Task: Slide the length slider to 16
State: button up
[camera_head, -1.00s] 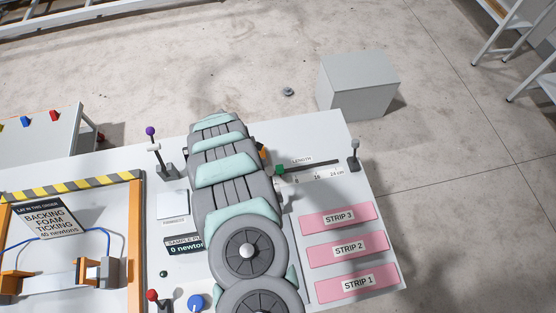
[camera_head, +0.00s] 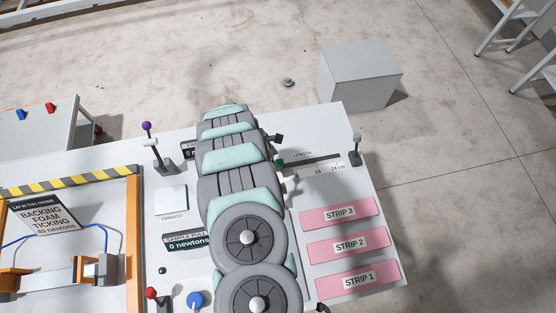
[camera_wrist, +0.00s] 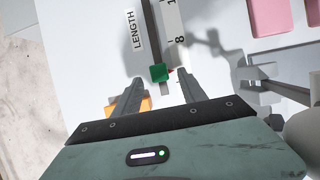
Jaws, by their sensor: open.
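The length slider's green knob (camera_wrist: 160,73) sits at the low end of its dark track (camera_wrist: 152,35). Its small red pointer is short of the 8 mark, on the side away from 16. In the head view the track (camera_head: 315,159) runs right from the knob, along a scale (camera_head: 318,171) showing 16 and 24 cm. My gripper (camera_wrist: 161,80) is open in the wrist view, with one fingertip on each side of the knob in the picture. Whether they touch it I cannot tell. My arm hides most of the gripper in the head view.
A grey-topped lever (camera_head: 356,148) stands beyond the track's right end. Pink strips (camera_head: 340,214) lie in front of the scale. A purple-topped lever (camera_head: 150,145) stands left of my arm. An orange part (camera_wrist: 125,105) shows beneath my left finger in the wrist view.

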aim_at(279, 162)
jog(key=shift+x, duration=1.7)
grip_shut()
dwell(0.3)
